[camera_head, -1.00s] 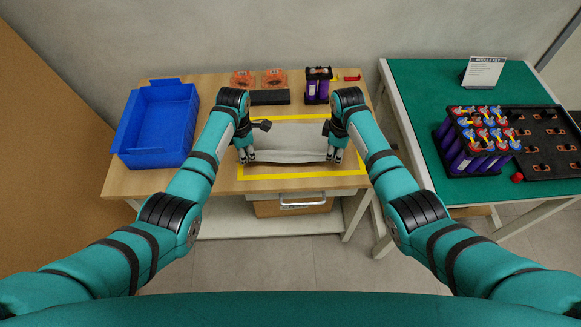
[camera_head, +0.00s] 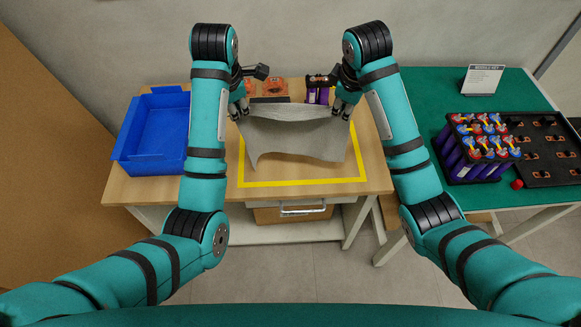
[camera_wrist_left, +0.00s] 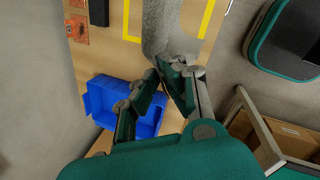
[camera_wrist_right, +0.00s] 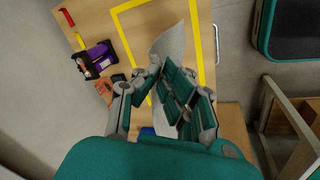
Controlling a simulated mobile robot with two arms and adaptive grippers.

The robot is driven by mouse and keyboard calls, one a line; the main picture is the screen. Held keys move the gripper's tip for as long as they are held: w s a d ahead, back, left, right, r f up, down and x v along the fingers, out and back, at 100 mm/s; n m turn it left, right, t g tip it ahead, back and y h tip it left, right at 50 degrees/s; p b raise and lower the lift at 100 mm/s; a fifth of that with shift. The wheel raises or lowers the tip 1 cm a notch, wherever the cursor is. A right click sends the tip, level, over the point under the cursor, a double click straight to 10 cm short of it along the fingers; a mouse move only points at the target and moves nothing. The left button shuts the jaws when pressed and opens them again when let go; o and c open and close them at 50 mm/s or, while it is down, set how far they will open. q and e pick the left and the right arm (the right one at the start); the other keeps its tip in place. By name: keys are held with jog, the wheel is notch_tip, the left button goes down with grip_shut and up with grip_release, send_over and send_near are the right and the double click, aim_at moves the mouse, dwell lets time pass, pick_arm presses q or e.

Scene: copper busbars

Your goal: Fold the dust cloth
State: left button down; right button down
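The grey dust cloth (camera_head: 295,135) hangs between my two grippers in the head view, raised above the yellow-taped rectangle on the wooden table. Its top edge runs between the grippers and its lower corners droop towards the front. My left gripper (camera_head: 240,112) is shut on the cloth's upper left corner; the left wrist view shows the cloth (camera_wrist_left: 165,30) at its fingertips. My right gripper (camera_head: 343,110) is shut on the upper right corner; the right wrist view shows the cloth (camera_wrist_right: 172,45) between its fingers. The fingers hide the gripped corners.
A blue bin (camera_head: 150,135) stands at the table's left. Orange parts (camera_head: 277,87) and a purple cell holder (camera_head: 317,92) are at the back. The green table (camera_head: 430,90) at right holds battery cells (camera_head: 480,150), a black tray (camera_head: 545,150) and a sign (camera_head: 482,79).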

pick_arm(q)
jog(key=shift+r, duration=0.65)
pick_arm(e)
jog(key=shift+r, duration=0.65)
pick_arm(q)
jog(key=shift+f, duration=0.1)
